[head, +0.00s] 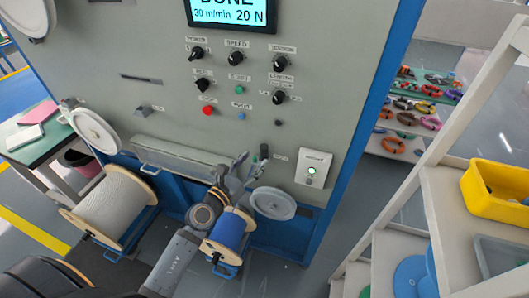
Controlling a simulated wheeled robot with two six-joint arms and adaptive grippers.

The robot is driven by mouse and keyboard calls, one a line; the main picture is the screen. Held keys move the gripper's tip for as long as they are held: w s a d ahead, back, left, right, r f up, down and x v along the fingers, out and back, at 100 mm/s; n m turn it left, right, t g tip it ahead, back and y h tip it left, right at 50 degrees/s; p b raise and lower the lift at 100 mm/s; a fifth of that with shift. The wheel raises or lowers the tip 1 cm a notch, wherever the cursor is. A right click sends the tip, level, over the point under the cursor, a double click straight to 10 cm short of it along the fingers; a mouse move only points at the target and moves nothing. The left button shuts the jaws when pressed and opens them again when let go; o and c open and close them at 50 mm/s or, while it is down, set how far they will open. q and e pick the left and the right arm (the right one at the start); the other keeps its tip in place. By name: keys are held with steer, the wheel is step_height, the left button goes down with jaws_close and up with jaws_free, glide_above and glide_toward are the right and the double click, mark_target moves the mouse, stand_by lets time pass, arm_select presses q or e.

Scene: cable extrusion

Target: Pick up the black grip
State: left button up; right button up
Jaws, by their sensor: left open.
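The black grip (264,151) is a small dark upright knob on the front of the grey machine, low and right of its middle. My left gripper (251,164) is open, with its fingers pointing up the panel. Its fingertips are just left of and below the grip in the picture. I cannot tell whether a finger touches it. Nothing shows between the fingers. My right gripper is not in view.
The machine panel (160,60) has several knobs and buttons. A white cable spool (115,207) and a blue spool (228,232) stand below it. A grey disc (273,203) sits close right of my gripper. A shelf with a yellow bin (497,190) stands right.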

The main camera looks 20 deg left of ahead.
mark_target(262, 151)
arm_select(q)
steer(key=shift+p+x, duration=0.55)
steer(key=shift+x, duration=2.2)
steer(key=shift+s+a+r, duration=0.15)
steer(key=shift+s+r, duration=0.05)
steer(key=c, duration=0.3)
steer(key=shift+w, duration=0.1)
jaws_close()
